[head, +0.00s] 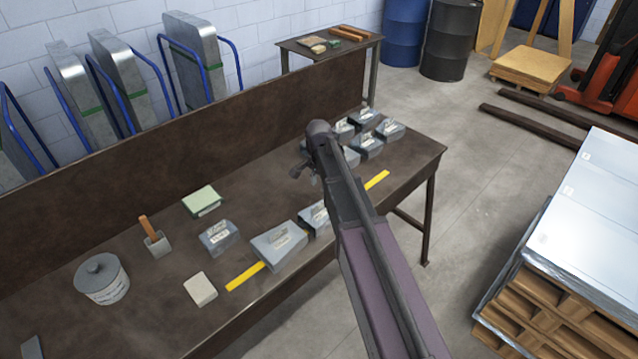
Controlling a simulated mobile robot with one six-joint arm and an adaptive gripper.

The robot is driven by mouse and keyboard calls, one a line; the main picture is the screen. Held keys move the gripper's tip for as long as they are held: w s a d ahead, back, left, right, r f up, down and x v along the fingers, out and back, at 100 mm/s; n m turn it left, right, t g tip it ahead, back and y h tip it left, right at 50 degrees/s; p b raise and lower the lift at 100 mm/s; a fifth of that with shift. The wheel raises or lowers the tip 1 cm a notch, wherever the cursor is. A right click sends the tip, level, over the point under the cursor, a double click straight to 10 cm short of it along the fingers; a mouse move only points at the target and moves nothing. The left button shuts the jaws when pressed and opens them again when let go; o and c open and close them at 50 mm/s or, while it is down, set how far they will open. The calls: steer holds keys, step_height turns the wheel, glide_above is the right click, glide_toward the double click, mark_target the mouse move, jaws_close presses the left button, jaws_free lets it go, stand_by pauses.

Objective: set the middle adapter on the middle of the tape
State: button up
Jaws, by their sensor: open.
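A yellow tape strip (246,276) runs along the front of the brown bench, and its far end (377,180) shows right of my arm. A large grey tapered metal adapter (278,247) with a label sits on the tape's near part. A second grey adapter (314,217) stands just beyond it, about the tape's middle, partly hidden by my arm. Which one is the middle adapter I cannot tell. My gripper (304,174) is small and partly hidden by my wrist, above the bench behind the tape. It is open, with nothing seen in it.
Several labelled grey adapters (367,146) stand at the bench's right end. A raised back panel (180,127) borders the bench.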

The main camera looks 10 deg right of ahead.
steer(key=w+a, duration=0.2)
steer(key=a, duration=0.7)
steer(key=w+a, duration=0.3)
steer(key=a, duration=0.7)
steer(key=shift+w+a+b, duration=0.25)
steer(key=shift+b, duration=0.1)
steer(key=shift+s+d, duration=0.1)
steer(key=s+d+n, duration=1.1)
steer(key=s+d, duration=1.2)
steer(key=s, duration=0.2)
steer(key=shift+s, duration=0.4)
